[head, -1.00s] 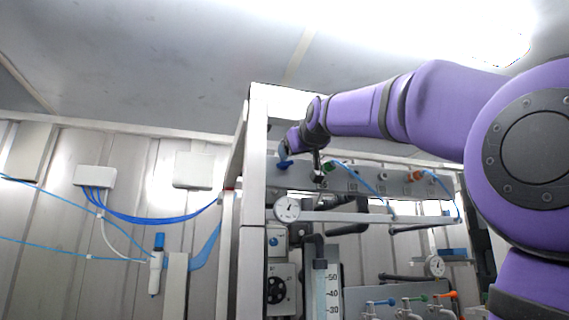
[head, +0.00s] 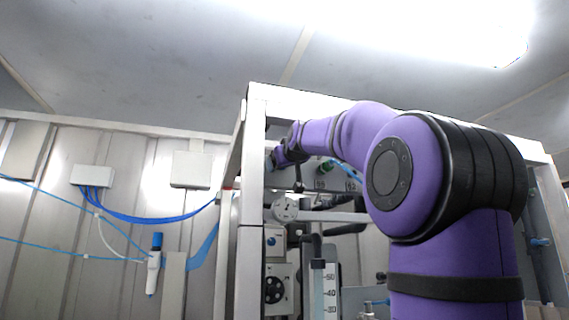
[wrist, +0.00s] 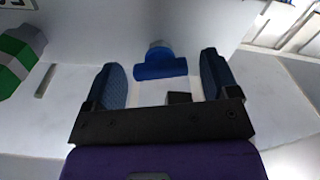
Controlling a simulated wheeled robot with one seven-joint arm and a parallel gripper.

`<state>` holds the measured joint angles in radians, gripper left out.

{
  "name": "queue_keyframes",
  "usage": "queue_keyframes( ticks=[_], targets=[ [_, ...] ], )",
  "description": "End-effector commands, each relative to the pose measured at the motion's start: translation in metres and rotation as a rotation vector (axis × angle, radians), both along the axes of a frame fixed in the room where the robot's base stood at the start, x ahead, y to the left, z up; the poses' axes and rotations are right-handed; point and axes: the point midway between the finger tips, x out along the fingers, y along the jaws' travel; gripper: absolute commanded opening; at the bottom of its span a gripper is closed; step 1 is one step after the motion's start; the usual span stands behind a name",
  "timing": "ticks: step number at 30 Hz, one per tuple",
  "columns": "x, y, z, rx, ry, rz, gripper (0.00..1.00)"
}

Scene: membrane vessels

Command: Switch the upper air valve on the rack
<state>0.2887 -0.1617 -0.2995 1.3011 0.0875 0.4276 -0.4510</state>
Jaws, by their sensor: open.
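The blue valve handle (wrist: 160,64) sits on the pale rack panel, ahead of my gripper and between its two fingers in the wrist view. My gripper (wrist: 163,85) is open, with dark blue padded fingertips on either side of the handle and a visible gap to each. I cannot tell how deep the handle lies between the fingers. In the head view my gripper (head: 275,160) is at the upper left of the rack, beside the left post, and largely hides the blue valve.
A green valve (wrist: 17,58) stands left of my gripper in the wrist view. In the head view, a white rack post (head: 251,200) stands close left of my gripper, and a round gauge (head: 285,209) is below it. My arm hides much of the rack's right side.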

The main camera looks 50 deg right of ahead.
Motion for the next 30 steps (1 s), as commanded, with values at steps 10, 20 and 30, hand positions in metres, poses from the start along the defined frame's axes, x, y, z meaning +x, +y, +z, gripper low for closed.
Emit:
queue_keyframes(
  ticks=[10, 20, 30],
  targets=[
    [0.0000, 0.0002, 0.0000, 0.000, 0.000, 0.000, 0.49],
    [-0.0001, 0.0003, 0.0000, 0.060, -0.036, 0.000, 0.32],
    [-0.0003, 0.0002, 0.0000, 0.275, -0.168, 0.000, 0.32]
  ],
)
